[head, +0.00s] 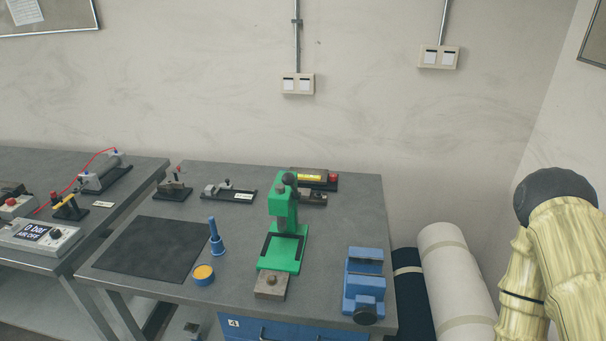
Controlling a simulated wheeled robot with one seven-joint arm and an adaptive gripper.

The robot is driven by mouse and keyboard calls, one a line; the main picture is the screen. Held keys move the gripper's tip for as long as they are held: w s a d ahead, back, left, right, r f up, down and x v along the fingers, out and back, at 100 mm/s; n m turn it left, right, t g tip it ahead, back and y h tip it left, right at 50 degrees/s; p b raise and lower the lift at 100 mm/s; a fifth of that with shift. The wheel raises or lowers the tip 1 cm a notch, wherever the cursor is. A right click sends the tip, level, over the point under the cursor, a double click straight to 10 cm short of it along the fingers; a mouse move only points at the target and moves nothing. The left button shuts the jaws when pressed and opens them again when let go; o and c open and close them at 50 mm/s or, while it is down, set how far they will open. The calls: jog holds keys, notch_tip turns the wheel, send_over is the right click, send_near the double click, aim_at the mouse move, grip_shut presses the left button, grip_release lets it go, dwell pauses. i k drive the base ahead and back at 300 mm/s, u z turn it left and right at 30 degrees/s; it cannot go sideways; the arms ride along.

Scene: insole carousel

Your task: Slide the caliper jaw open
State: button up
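A small grey device on a black base with a white label (228,191) lies at the back of the right table, left of the green press. It may be the caliper, but it is too small to be sure, and I cannot tell how its jaw stands. My arm, in a yellowish cover, shows at the right edge. My gripper is not in view.
The green press (284,250) stands mid-table with a metal block (271,286) in front. A blue vise (364,283) is front right. A blue upright tool (215,237), orange-topped tin (203,275) and bare black mat (150,248) are left. Rolls (458,280) stand right of the table.

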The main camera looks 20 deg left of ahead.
aim_at(227, 186)
jog(key=z, duration=0.3)
jog(key=k, duration=0.8)
jog(key=u, duration=1.35)
jog(key=i, duration=0.5)
